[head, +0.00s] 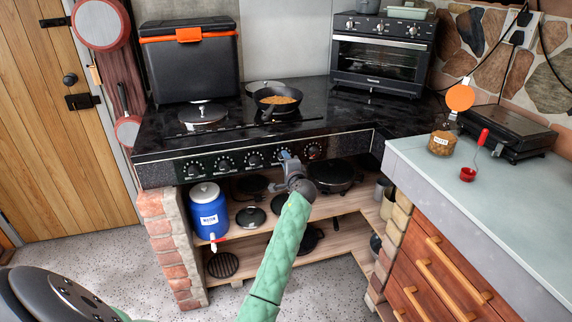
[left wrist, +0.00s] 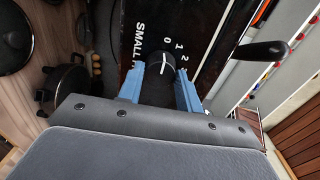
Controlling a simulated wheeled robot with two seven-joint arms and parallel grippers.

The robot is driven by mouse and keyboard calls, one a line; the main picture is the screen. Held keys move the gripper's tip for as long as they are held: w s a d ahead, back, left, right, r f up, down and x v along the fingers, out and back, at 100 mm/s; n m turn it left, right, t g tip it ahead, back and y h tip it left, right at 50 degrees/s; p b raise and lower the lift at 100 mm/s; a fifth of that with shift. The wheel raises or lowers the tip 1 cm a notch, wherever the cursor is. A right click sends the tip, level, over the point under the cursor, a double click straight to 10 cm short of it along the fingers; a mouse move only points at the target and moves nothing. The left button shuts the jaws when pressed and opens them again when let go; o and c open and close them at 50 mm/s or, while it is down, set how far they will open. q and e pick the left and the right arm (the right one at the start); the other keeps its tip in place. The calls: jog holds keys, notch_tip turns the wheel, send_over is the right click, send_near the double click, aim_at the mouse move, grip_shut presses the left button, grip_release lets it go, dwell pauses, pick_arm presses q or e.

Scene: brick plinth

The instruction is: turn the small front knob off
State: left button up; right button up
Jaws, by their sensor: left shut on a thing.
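The small front knob (left wrist: 158,82) is black and sits between the blue fingers of my left gripper (left wrist: 168,88), which is shut on it. In the left wrist view it carries a white line, beside printed figures and a partly cut-off label starting "SMALL". I cannot tell the exact setting from the line. In the head view my left gripper (head: 287,158) reaches the front panel (head: 240,161) of the black cooktop and mostly hides the knob. My right gripper is not in view.
Other knobs line the panel, with one (head: 313,150) close to the right of my gripper. A pan of food (head: 277,98) stands on the cooktop. A blue container (head: 208,212) and several pans are on the shelves below. A grey counter (head: 480,205) lies at right.

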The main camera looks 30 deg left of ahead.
pick_arm(q)
jog(key=shift+f, duration=0.1)
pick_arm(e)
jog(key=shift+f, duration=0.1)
pick_arm(q)
jog(key=o, duration=1)
jog(key=shift+s+d, duration=0.1)
jog(key=shift+b+v, duration=0.45)
jog(key=shift+v, duration=3.35)
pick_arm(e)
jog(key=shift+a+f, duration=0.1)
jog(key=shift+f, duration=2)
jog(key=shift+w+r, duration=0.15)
